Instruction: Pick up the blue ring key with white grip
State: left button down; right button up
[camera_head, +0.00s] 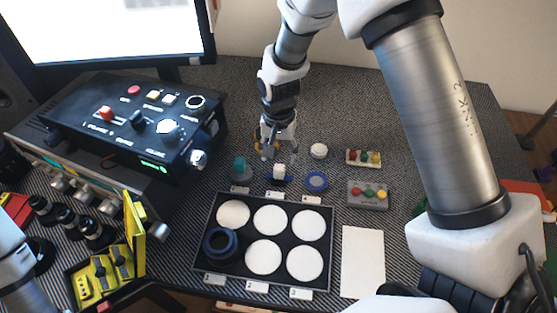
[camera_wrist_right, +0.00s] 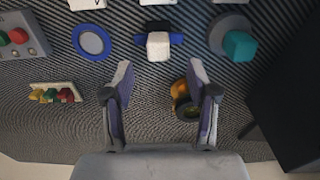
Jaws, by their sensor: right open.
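The blue ring key with white grip (camera_head: 279,171) lies on the dark mat behind the tray, between a teal-topped grey piece (camera_head: 241,171) and a blue ring with a pale centre (camera_head: 317,181). In the right wrist view the key's white block (camera_wrist_right: 158,46) sits on a dark blue bar. My right gripper (camera_head: 277,146) is open and empty, pointing down just behind the key. In the wrist view its fingertips (camera_wrist_right: 160,70) are spread either side of the white block's line, short of it. My left gripper is out of view; only part of my left arm shows.
An orange and dark round piece (camera_wrist_right: 182,97) lies close by the right-hand finger in the wrist view. A black tray (camera_head: 208,262) with white discs and a dark lens ring is in front. A white round knob (camera_head: 319,151) and button blocks (camera_head: 368,195) stand to the right.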

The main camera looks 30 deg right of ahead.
aim_at(279, 167)
notch_tip(279, 167, down, 7)
jog(key=shift+s+r+p, duration=0.1)
jog(key=shift+p, duration=0.2)
jog(key=shift+s+r, duration=0.1)
jog(key=shift+s, duration=0.05)
jog(key=shift+c, duration=0.7)
grip_shut()
